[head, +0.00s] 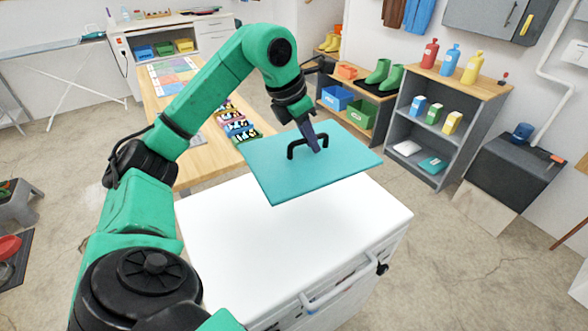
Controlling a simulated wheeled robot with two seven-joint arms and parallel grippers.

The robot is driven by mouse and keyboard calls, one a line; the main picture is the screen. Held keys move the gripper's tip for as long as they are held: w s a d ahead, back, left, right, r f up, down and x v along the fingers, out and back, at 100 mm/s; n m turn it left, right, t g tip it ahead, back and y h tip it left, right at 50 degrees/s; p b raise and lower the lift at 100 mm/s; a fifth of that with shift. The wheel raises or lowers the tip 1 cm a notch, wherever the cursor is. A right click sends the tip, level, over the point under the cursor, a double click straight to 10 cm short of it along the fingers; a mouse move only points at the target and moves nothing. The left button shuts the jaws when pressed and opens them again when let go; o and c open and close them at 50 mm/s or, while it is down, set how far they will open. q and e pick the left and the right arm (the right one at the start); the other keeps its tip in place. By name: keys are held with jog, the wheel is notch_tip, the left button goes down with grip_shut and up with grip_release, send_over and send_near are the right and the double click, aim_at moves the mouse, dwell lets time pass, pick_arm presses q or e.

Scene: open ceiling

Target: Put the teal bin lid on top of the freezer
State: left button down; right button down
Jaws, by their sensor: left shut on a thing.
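The teal bin lid (280,176) is a flat teal rectangle with a black arched handle (294,149) in its middle. My left gripper (316,146) is shut on that handle, coming down from above. The lid is roughly level over the far part of the white freezer (300,247). It looks held above the freezer top, but the exact gap is hard to tell. The near part of the freezer top is bare. The lid hides the freezer's far edge. My right gripper is not in view.
A wooden table (196,166) with colourful items stands behind the freezer at left. A grey shelf (440,130) with bottles and boxes stands at right, near a dark cabinet (510,170). Concrete floor lies open on the right. The freezer front has a handle (340,290).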

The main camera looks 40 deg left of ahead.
aim_at(304, 154)
pick_arm(q)
jog(key=shift+w+a+r+n, duration=0.15)
jog(key=shift+w+a+n, duration=0.15)
jog(key=shift+n, duration=0.1)
jog(key=f, duration=0.2)
jog(key=f+b, duration=0.1)
jog(key=f, duration=0.1)
jog(key=s+f+b, duration=0.1)
jog(key=f, duration=0.1)
jog(key=shift+s+d, duration=0.1)
jog(key=shift+d, duration=0.15)
jog(key=shift+w+f+b, duration=0.2)
jog(key=shift+f+b, duration=0.5)
jog(key=shift+f, duration=5.95)
jog(key=c, duration=0.8)
grip_release()
jog(key=shift+c, duration=0.2)
